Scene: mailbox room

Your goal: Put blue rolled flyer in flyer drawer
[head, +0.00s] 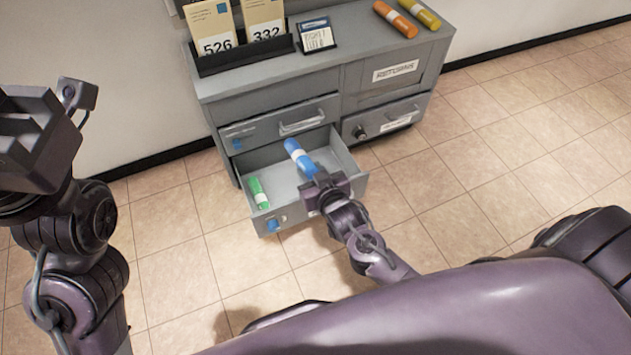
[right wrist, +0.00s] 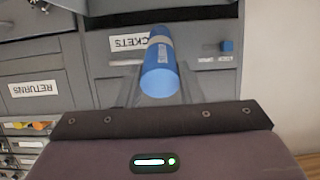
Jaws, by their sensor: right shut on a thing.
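The blue rolled flyer (head: 299,157) has a pale band and is held in my right gripper (head: 318,178). It appears over the open drawer (head: 290,216) at the lower left of the grey cabinet. I cannot tell whether it touches the drawer floor. In the right wrist view the blue flyer (right wrist: 160,68) sticks out from between the jaws, end toward the camera. A green rolled flyer (head: 258,193) lies at the drawer's left side. My left gripper (head: 35,150) is at the far left, away from the cabinet; its jaws are unclear.
Orange (head: 395,19) and yellow (head: 417,13) rolls lie on the grey cabinet top (head: 355,45). A black holder with numbered envelopes (head: 240,56) and a card box (head: 317,35) stand there too. The returns door (head: 396,71) is shut. Tiled floor is clear on the right.

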